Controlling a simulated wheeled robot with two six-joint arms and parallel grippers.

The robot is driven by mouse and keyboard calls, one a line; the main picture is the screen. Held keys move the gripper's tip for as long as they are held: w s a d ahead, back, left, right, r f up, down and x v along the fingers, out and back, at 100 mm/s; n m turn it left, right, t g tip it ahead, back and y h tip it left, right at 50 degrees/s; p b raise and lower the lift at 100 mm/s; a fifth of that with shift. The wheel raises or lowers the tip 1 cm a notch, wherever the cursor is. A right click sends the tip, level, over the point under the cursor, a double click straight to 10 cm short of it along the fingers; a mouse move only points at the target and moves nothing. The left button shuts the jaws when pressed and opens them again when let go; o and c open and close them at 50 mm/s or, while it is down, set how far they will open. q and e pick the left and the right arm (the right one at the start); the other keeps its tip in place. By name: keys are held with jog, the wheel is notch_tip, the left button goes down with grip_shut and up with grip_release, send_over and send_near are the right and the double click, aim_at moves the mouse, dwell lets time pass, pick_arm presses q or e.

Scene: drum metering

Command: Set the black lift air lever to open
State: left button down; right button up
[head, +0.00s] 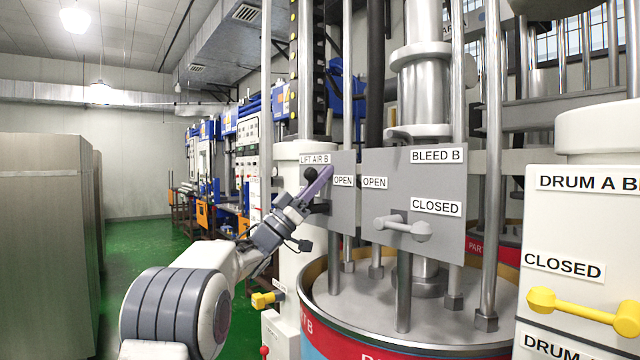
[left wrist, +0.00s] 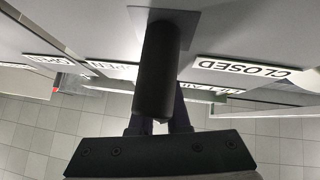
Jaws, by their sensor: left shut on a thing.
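The black lift air lever (head: 310,174) is on a grey panel marked LIFT AIR B, beside an OPEN label (head: 343,181). It is partly hidden by my left gripper (head: 319,186), whose purple-grey fingers are shut on it. In the left wrist view the lever is a dark round bar (left wrist: 157,70) running from a grey plate down between the fingers of my left gripper (left wrist: 160,122). A CLOSED label (left wrist: 240,67) and an OPEN label (left wrist: 112,68) lie on either side of it. I cannot tell the lever's exact setting. My right gripper is not in view.
Right of it, a grey panel (head: 440,178) marked BLEED B carries a grey lever (head: 402,228) near its CLOSED label. Below stands a drum (head: 350,313) with vertical rods. A white cabinet with a yellow lever (head: 585,308) is at the right. The green floor (head: 140,240) at left is clear.

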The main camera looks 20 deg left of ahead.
pick_arm(q)
jog(key=shift+s+a+r+m+g+h, duration=0.15)
jog(key=shift+s+r+m+g+h, duration=0.35)
jog(key=shift+m, duration=0.3)
jog(key=shift+w, duration=0.1)
jog(key=c, duration=1)
grip_release()
jog(key=shift+o, duration=0.5)
jog(key=shift+a+r, duration=0.1)
jog(key=shift+f, duration=0.55)
jog(key=b+v, duration=0.2)
jog(key=v, duration=0.7)
jog(key=shift+s+a+f, duration=0.15)
jog(key=shift+s+a, duration=0.1)
jog(key=shift+s, duration=0.1)
